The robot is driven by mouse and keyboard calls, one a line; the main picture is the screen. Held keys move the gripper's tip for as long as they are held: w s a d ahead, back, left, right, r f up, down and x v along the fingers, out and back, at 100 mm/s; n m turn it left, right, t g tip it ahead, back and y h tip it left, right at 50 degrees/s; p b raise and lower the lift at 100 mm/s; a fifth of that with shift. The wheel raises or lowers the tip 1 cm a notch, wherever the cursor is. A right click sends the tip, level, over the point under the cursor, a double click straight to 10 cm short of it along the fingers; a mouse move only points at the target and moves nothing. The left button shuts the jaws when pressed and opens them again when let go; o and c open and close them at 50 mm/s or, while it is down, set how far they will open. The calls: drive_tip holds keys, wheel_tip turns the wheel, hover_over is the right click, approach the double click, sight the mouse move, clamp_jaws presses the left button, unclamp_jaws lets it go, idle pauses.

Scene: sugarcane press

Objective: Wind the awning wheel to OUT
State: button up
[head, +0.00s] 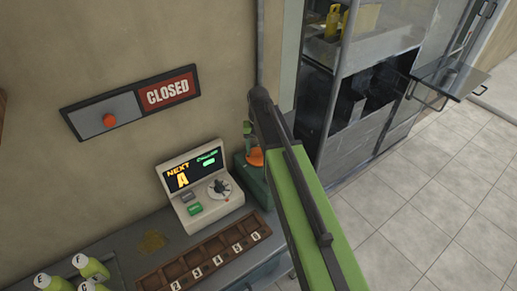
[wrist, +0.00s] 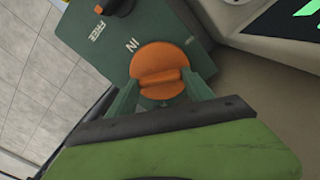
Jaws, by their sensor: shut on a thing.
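The awning wheel (wrist: 160,62) is an orange disc with a raised bar across it, on a dark green panel (wrist: 190,48). The word IN is on the panel just above the wheel in the wrist view; I see no OUT mark. My gripper (wrist: 164,92) has its two green fingers on either side of the bar, shut on it. In the head view the wheel (head: 255,157) shows as an orange patch on the green box (head: 258,183), partly covered by my arm.
A CLOSED sign (head: 168,91) is on the wall. Tiled floor is clear at right.

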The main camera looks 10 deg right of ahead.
drive_tip(key=shift+c, duration=0.9)
drive_tip(key=shift+n, duration=3.2)
drive_tip(key=o, duration=1.4)
drive_tip(key=shift+c, duration=0.2)
drive_tip(key=shift+r, duration=0.1)
